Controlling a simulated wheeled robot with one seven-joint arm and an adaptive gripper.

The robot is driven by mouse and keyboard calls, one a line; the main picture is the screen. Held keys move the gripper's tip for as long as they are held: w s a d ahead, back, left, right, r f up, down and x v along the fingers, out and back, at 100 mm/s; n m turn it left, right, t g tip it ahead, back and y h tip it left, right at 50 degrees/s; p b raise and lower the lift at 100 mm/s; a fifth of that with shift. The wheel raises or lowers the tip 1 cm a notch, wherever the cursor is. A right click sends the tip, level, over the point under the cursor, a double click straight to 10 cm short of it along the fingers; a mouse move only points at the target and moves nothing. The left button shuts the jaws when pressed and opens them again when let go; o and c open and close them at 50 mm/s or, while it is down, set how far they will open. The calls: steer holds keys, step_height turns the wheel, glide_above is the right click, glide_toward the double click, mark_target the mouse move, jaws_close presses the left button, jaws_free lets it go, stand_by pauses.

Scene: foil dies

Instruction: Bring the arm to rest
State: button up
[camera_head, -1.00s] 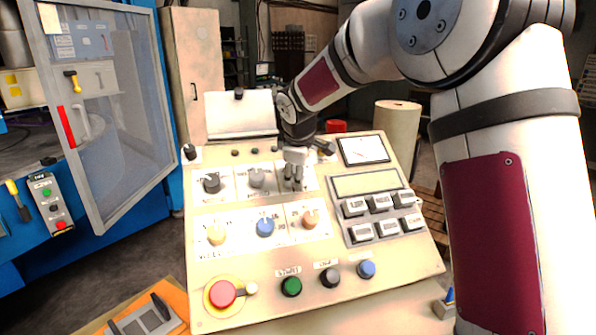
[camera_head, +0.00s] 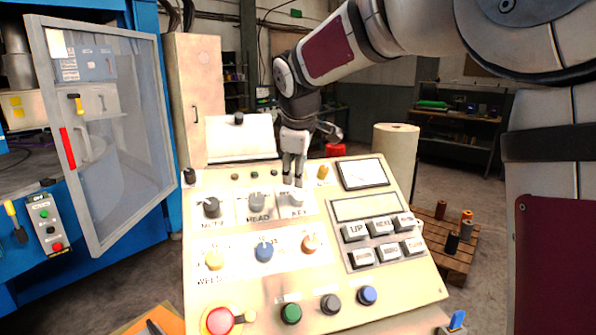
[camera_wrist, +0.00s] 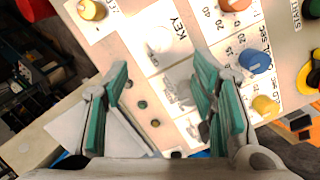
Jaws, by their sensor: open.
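My gripper (camera_head: 293,181) is in front of the upper part of a cream control panel (camera_head: 225,290), pointing down, just above the white KEY knob (camera_head: 297,198). In the wrist view my gripper (camera_wrist: 160,75) shows two green-padded fingers spread apart with nothing held between them. The KEY knob (camera_wrist: 158,40) lies beyond the fingertips there, and a visible gap separates it from them. My arm comes in from the upper right of the head view.
The panel carries several knobs, a grey HEAD knob (camera_head: 256,202), a blue knob (camera_head: 264,250) and a red stop button (camera_head: 219,320). A glazed machine door (camera_head: 110,140) stands open at left. A beige cylinder (camera_head: 395,150) and a pallet (camera_head: 445,255) stand behind at right.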

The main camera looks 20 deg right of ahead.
steer(key=s+f+m, duration=0.2)
steer(key=s+m, duration=0.2)
steer(key=s, duration=0.8)
steer(key=s+d+f+m+y, duration=0.1)
steer(key=s+m, duration=0.3)
steer(key=s, duration=0.8)
steer(key=s+d+f+m+g, duration=0.1)
steer(key=s+m, duration=0.3)
steer(key=s, duration=0.8)
steer(key=shift+s+f+y, duration=0.3)
steer(key=shift+f, duration=0.5)
